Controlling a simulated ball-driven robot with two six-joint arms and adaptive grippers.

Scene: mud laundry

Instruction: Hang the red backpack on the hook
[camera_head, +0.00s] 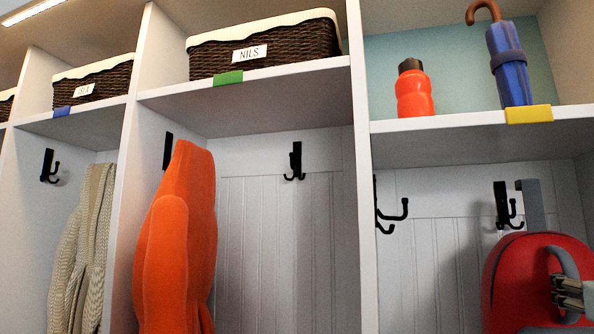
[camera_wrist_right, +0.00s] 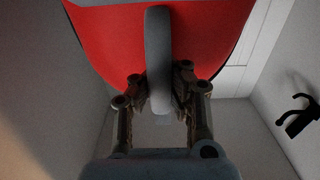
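My right gripper (camera_head: 570,290) is at the backpack's front. In the right wrist view its fingers (camera_wrist_right: 160,88) close from both sides on a grey handle (camera_wrist_right: 158,50) of the red backpack (camera_wrist_right: 105,35). My left gripper is out of view.
Another double hook (camera_head: 388,208) is on the divider left of the backpack. The shelf above (camera_head: 450,124) holds an orange bottle (camera_head: 413,90) and a blue umbrella (camera_head: 509,70). An orange garment (camera_head: 178,245) hangs in the middle compartment. A hook (camera_wrist_right: 298,117) also shows in the wrist view.

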